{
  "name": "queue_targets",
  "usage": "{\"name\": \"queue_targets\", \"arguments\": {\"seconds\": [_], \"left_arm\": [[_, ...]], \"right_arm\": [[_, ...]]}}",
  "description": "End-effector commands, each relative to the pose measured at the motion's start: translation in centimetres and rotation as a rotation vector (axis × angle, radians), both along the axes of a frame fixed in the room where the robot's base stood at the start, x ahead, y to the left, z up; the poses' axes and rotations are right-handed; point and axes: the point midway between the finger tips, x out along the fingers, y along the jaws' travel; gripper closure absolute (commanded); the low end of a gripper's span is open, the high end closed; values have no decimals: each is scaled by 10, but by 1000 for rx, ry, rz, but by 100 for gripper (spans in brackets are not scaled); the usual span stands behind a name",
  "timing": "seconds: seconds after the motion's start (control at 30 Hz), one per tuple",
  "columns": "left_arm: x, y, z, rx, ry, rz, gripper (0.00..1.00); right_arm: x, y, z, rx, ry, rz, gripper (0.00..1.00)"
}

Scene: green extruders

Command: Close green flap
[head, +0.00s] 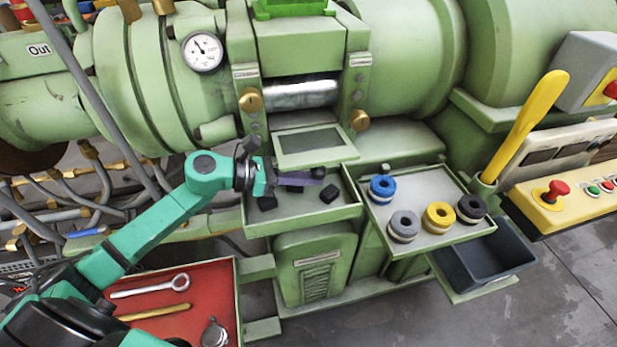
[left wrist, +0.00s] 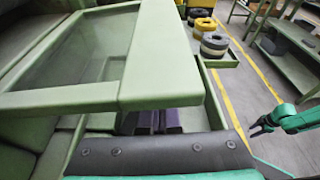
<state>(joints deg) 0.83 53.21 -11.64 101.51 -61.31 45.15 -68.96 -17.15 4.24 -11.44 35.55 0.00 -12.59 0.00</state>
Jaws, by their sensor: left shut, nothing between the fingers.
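The green flap (head: 318,157) is a framed panel with a grey window, hanging tilted outward below the roller opening in the head view. It fills the upper left of the left wrist view (left wrist: 150,55). My left gripper (head: 311,174) is just below the flap's lower edge, above the tray, fingers pointing right. Its fingers (left wrist: 150,122) are shut and empty, partly hidden by the flap in the left wrist view; contact is unclear. My right gripper (left wrist: 257,127) is small at the right of the left wrist view, apart from the flap; its jaw opening is unclear.
A green tray (head: 290,222) with several black blocks lies under my left gripper. Beside it, another tray (head: 443,238) holds several coloured rings. A yellow lever (head: 525,125) stands at the right. A red tool tray (head: 205,270) sits at lower left.

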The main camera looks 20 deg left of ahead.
Motion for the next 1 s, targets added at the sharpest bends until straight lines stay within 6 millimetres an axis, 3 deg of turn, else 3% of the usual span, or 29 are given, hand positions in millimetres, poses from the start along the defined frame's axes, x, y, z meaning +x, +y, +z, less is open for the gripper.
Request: {"name": "queue_targets", "arguments": {"seconds": [0.5,1.0], "left_arm": [[-6,-4,49,-201,314,0,100],[0,0,89,-198,307,-1,100]], "right_arm": [[-1,-5,15,-7,3,3,50],[-1,-6,5,-8,2,3,50]]}}
